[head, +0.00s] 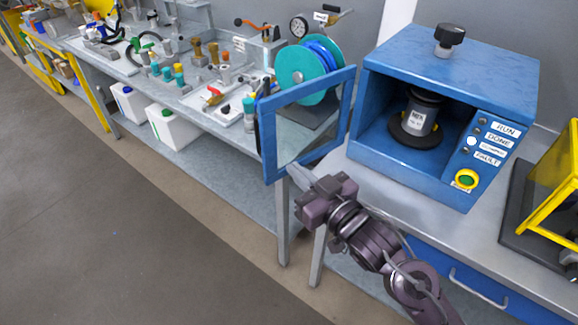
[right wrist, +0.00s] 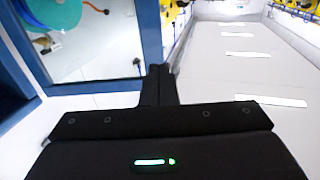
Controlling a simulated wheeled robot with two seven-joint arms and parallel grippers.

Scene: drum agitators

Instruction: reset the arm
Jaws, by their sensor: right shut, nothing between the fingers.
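My right gripper (head: 297,176) is in front of the bench, close to the lower edge of the open door (head: 309,118) of a blue machine (head: 455,72). Its fingers are shut with nothing between them. In the right wrist view the closed fingers (right wrist: 158,84) point up beside the door frame (right wrist: 148,40). I cannot tell whether they touch the door. Inside the machine a dark labelled container (head: 421,113) stands upright on a round base. My left gripper is in neither view.
The machine front has labelled lights and a yellow-ringed green button (head: 466,180). A yellow frame (head: 555,185) stands at the right. A teal reel (head: 303,72) is behind the door. A bench with several tools runs left. The floor (head: 120,230) at lower left is clear.

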